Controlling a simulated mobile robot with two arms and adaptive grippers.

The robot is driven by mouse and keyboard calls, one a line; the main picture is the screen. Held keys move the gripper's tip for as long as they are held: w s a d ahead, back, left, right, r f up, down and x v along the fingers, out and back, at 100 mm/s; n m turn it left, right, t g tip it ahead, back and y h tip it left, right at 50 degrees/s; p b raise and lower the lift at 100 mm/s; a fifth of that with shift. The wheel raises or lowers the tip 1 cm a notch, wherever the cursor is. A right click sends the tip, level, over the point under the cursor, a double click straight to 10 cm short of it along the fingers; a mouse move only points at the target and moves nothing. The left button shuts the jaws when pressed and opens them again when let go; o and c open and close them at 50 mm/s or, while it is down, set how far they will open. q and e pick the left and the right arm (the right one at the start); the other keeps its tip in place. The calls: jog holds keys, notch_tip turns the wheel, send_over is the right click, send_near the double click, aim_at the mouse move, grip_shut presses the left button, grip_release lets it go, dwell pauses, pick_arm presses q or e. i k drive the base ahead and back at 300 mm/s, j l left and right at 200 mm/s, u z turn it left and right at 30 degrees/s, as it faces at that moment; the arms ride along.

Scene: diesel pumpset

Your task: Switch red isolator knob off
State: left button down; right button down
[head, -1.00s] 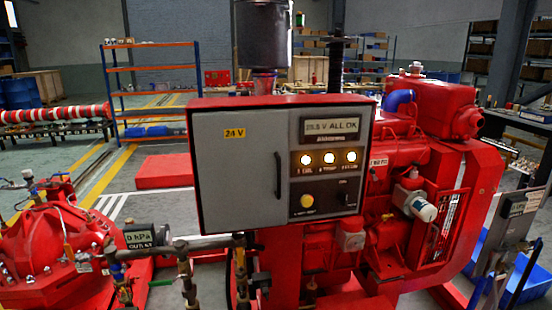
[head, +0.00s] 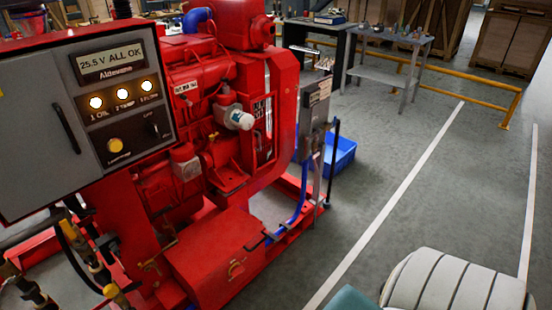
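A small red knob-like part (head: 235,269) sits on the low red box (head: 215,255) at the front of the red diesel pumpset. It is red on red and small, so I cannot be sure it is the isolator knob or tell its position. The grey control panel (head: 30,120) at the left has a lit display (head: 110,58), three lit lamps, a yellow knob (head: 115,146) and a small black switch (head: 157,131). Neither of my grippers is in view.
A grey post-mounted box (head: 314,100) stands at the engine's right end, with a blue crate (head: 340,153) behind it. A yellow rail (head: 440,88) and grey tables (head: 390,40) stand farther back. The grey floor (head: 400,170) right of the pumpset is open.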

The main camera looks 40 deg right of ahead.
aim_at(237, 270)
jog(key=k+l+z, duration=0.15)
jog(key=z, duration=0.75)
jog(key=i+l, duration=0.1)
jog(key=l+u, duration=0.05)
jog(key=l, duration=0.05)
